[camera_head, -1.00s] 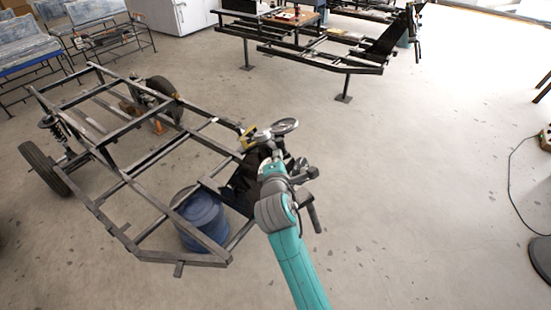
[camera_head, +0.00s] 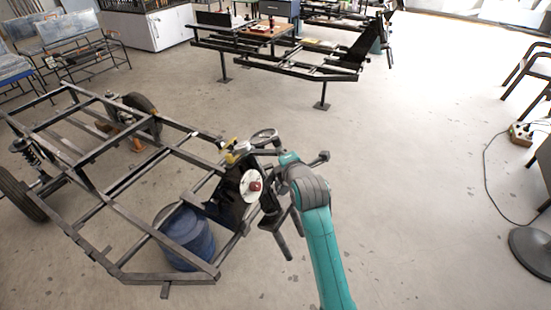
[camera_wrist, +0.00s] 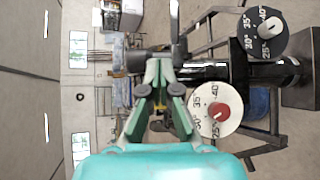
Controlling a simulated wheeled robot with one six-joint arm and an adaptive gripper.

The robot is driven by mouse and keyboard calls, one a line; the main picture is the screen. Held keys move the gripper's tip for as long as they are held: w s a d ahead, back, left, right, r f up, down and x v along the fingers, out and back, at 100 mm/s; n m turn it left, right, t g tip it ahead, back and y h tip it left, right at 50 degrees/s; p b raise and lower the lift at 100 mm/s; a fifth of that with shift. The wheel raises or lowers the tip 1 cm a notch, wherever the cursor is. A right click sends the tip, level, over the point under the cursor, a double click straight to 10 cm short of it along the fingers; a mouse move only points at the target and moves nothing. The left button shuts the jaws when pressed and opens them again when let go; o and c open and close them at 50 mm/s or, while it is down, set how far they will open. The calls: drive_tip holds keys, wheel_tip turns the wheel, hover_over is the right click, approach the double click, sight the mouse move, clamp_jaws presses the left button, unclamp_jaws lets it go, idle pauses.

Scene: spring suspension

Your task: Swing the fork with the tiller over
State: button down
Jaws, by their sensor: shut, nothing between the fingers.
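A dark steering assembly stands at the near right corner of a black tube frame (camera_head: 150,170) in the head view. It carries a white dial with a red hub (camera_head: 252,184), also in the wrist view (camera_wrist: 215,112), and a dark dial with a white hub (camera_wrist: 267,33). A thick black cylinder (camera_wrist: 275,73) lies between the dials; a dark bar (camera_wrist: 205,70) runs left from it, past my fingertips. I cannot tell surely which bar is the tiller. My gripper (camera_wrist: 160,68) is shut and empty, at this bar; contact is unclear. In the head view my wrist hides its fingers.
A blue drum (camera_head: 186,235) stands under the frame's near end. A second black frame on legs (camera_head: 300,68) stands behind. A cable (camera_head: 487,165) and a round dark base (camera_head: 530,250) lie at the right. The floor between is clear.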

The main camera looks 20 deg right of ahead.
drive_tip(key=w+d+n+y, duration=0.1)
drive_tip(key=w+d+y, duration=0.2)
drive_tip(key=w+d, duration=0.3)
drive_tip(key=shift+d+f+n+g+y, duration=0.15)
drive_tip(key=shift+d+n+g+y, duration=0.15)
drive_tip(key=shift+d+n, duration=0.15)
idle(0.6)
